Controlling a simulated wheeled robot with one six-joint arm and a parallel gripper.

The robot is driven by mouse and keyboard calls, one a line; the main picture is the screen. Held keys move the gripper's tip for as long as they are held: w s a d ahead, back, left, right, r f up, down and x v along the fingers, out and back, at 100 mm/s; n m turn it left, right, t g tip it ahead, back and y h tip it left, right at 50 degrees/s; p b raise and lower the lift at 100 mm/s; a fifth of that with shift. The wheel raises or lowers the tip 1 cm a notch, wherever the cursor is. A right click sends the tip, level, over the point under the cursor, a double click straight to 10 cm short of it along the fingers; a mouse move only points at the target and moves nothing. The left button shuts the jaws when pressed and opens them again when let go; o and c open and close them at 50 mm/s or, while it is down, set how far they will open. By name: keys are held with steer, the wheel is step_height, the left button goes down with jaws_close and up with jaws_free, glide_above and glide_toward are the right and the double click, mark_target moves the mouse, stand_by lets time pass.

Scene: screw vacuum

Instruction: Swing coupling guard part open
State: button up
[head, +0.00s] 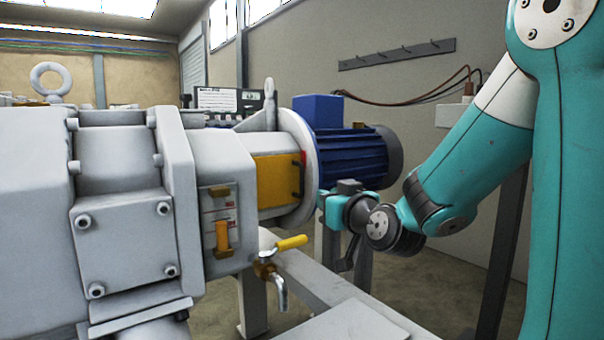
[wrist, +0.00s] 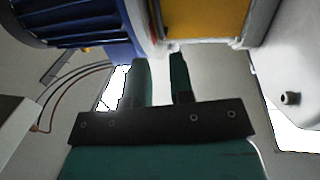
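The coupling guard part is a yellow curved panel (head: 277,180) on the grey housing between the pump body and the blue motor. It looks closed, with a black handle (head: 298,178) upright near its right edge. In the wrist view the yellow panel (wrist: 207,18) is at the top, right of centre. My gripper (head: 323,203) is low and right of the guard, by the motor flange, apart from the handle as far as I can tell. In the wrist view its two teal fingers (wrist: 162,72) stand apart with nothing between them. The exact distance to the guard is unclear.
The blue motor (head: 350,150) and its round grey flange (head: 301,150) are close to my gripper. The grey frame (head: 330,290) runs beneath. Floor is open in front of the motor.

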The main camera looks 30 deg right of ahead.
mark_target(303, 184)
steer(key=w+p, duration=0.4)
steer(key=w+d+p, duration=0.1)
steer(key=w+p, duration=0.3)
steer(key=w+d+p, duration=0.1)
steer(key=w+p, duration=0.3)
steer(key=w, duration=0.1)
steer(key=shift+w+d+r+p, duration=0.1)
steer(key=shift+d+p, duration=0.05)
steer(key=shift+p, duration=0.2)
steer(key=shift+w+d, duration=0.1)
steer(key=shift+w, duration=0.2)
jaws_close()
